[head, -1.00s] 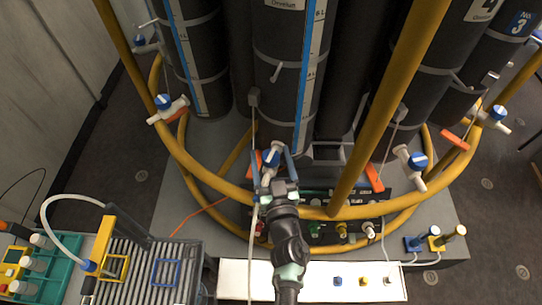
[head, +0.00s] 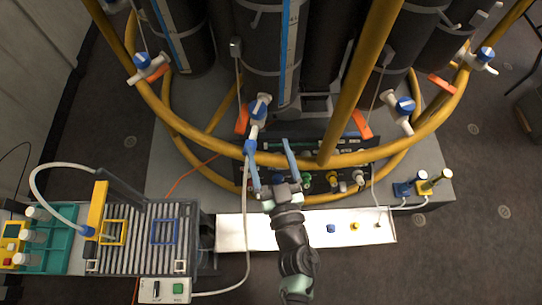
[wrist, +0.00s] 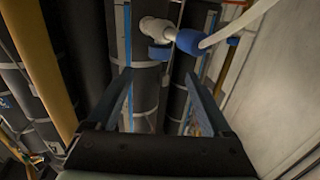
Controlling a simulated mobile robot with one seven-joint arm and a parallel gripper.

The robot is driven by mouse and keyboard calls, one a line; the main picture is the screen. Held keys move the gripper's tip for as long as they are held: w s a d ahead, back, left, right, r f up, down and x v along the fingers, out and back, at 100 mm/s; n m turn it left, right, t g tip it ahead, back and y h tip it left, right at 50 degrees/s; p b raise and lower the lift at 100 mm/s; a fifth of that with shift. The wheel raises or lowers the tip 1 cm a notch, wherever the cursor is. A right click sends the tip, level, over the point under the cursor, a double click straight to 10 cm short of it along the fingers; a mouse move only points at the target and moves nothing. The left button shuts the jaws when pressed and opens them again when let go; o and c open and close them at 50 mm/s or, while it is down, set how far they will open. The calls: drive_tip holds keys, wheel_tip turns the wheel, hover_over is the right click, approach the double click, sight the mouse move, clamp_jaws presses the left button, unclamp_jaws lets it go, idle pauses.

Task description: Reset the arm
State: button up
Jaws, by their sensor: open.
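My gripper (head: 269,146) is open and empty, its two blue-grey fingers pointing at the yellow ring rail in the head view. It also shows at the bottom of the wrist view (wrist: 156,78), with nothing between the fingers. Just beyond the fingertips is a white valve (head: 256,118) with a blue knob. In the wrist view, the white valve (wrist: 155,27) meets a blue connector (wrist: 189,41) with a white hose (wrist: 235,25) leading away. The fingers appear apart from them. In the head view the hose (head: 248,225) hangs down beside my gripper.
The yellow ring rail (head: 205,143) and an upright yellow post (head: 362,75) stand close to my gripper, before tall black cylinders (head: 260,40). A white panel (head: 345,232) lies below. A ribbed grey tray (head: 140,212), a teal rack (head: 63,222) and a control box (head: 165,290) sit lower left.

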drive_tip(key=shift+s+d, duration=0.15)
drive_tip(key=shift+s, duration=0.5)
drive_tip(key=w+d+r+m+t+h, duration=0.15)
drive_tip(key=w+r, duration=0.25)
drive_tip(key=r, duration=0.6)
drive_tip(key=w+d+r+m+t+h, duration=0.1)
drive_tip(key=w+r+t+h, duration=0.15)
drive_tip(key=r, duration=0.75)
drive_tip(key=w+d+r+m+t+h, duration=0.15)
drive_tip(key=w+r, duration=0.25)
drive_tip(key=r, duration=0.6)
drive_tip(key=s+a+r+t, duration=0.1)
drive_tip(key=s+r, duration=0.3)
drive_tip(key=r, duration=0.6)
drive_tip(key=s+a+r+n+t+y, duration=0.1)
drive_tip(key=s+r, duration=0.3)
drive_tip(key=r, duration=0.6)
drive_tip(key=s+a+r+t+y+b, duration=0.1)
drive_tip(key=s+a+r+t, duration=0.1)
drive_tip(key=r, duration=0.8)
drive_tip(key=shift+s+a+n, duration=0.4)
drive_tip(key=shift+s+a, duration=0.2)
drive_tip(key=shift+s, duration=0.4)
